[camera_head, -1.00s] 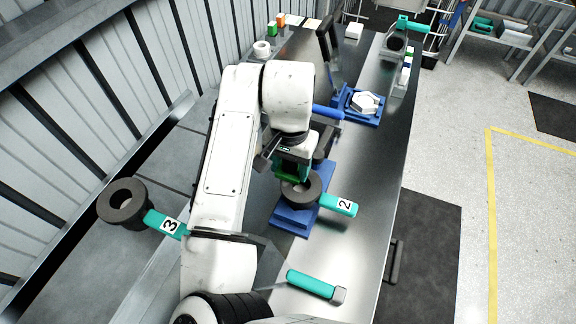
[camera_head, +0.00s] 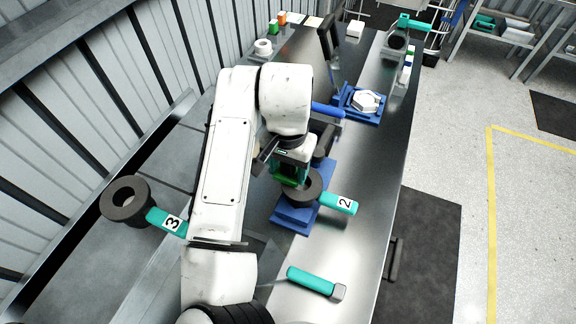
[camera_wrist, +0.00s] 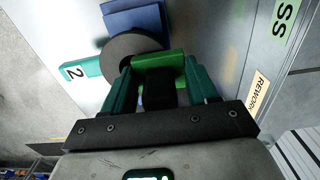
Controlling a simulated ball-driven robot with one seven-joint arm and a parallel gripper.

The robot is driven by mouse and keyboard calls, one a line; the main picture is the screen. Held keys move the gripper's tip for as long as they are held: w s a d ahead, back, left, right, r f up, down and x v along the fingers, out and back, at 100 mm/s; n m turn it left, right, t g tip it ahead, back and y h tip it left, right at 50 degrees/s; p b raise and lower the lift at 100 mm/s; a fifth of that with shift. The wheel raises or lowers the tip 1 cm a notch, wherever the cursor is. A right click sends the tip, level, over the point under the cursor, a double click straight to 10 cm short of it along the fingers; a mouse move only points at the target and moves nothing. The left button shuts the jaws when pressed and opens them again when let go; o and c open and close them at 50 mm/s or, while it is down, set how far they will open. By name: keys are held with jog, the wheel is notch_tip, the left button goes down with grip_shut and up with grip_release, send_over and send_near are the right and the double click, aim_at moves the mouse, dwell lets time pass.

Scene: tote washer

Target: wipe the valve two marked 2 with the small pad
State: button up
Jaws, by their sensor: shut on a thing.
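Valve two is a dark grey ring (camera_head: 314,190) with a teal handle marked 2 (camera_head: 340,203), sitting on a blue base (camera_head: 293,220). Its handle points right in the head view. My gripper (camera_head: 289,174) is over the ring's upper left side. The wrist view shows my gripper (camera_wrist: 161,72) with its teal fingers shut on the small pad (camera_wrist: 158,60), a green block with a dark part between the fingers. The pad is right at the edge of the ring (camera_wrist: 128,46) and overlaps it in view; whether they touch is unclear. Part of the ring is hidden.
Valve three (camera_head: 127,201), marked 3, lies left of my arm. A teal-handled tool (camera_head: 313,281) lies on the near bench. A blue tray (camera_head: 358,105) with a white hexagonal part stands farther back. The metal bench right of valve two is clear.

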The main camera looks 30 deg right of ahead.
jog(key=shift+r+p, duration=2.2)
jog(key=shift+r, duration=1)
